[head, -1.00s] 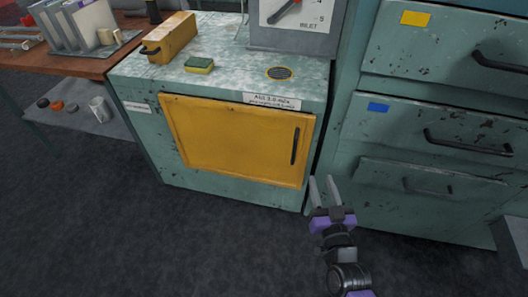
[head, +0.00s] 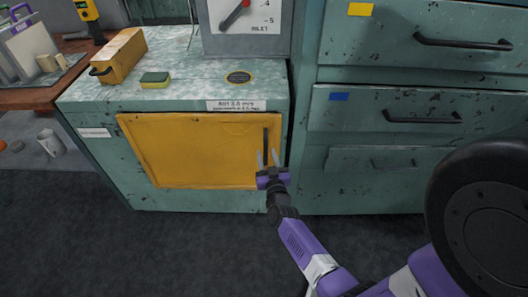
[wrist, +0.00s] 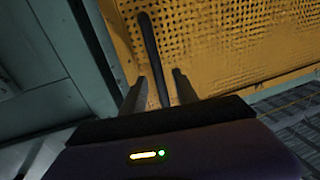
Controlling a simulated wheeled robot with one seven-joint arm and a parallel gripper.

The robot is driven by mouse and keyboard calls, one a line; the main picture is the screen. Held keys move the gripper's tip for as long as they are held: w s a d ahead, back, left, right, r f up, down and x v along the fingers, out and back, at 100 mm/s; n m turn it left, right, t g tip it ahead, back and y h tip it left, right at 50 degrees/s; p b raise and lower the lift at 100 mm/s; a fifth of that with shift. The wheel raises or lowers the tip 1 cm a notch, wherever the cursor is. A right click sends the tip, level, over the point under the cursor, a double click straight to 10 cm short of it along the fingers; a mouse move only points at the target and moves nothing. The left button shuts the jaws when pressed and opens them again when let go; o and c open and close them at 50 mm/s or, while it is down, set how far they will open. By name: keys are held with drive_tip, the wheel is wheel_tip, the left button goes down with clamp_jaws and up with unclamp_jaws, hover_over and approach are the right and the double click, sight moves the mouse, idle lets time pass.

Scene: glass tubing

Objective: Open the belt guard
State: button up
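The belt guard (head: 195,155) is a yellow panel on the front of a teal cabinet, and it sits closed in its frame. Its black upright handle (head: 266,138) is near the right edge. In the wrist view the guard (wrist: 225,45) looks perforated, and its handle (wrist: 147,40) runs down between my two fingers. My gripper (head: 267,157) is open at the lower part of the handle, one finger on each side. Gaps show between the fingers and the handle in the wrist view. I cannot tell how deep the handle sits between them.
A teal drawer unit (head: 405,90) stands to the right. On the cabinet top are a yellow box (head: 120,55), a sponge (head: 155,80) and a grey gauge housing (head: 245,42). A wooden bench (head: 25,98) is at the left. The dark floor (head: 130,250) in front is clear.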

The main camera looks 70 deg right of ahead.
drive_tip(key=shift+x, duration=1.45)
clamp_jaws()
idle(0.3)
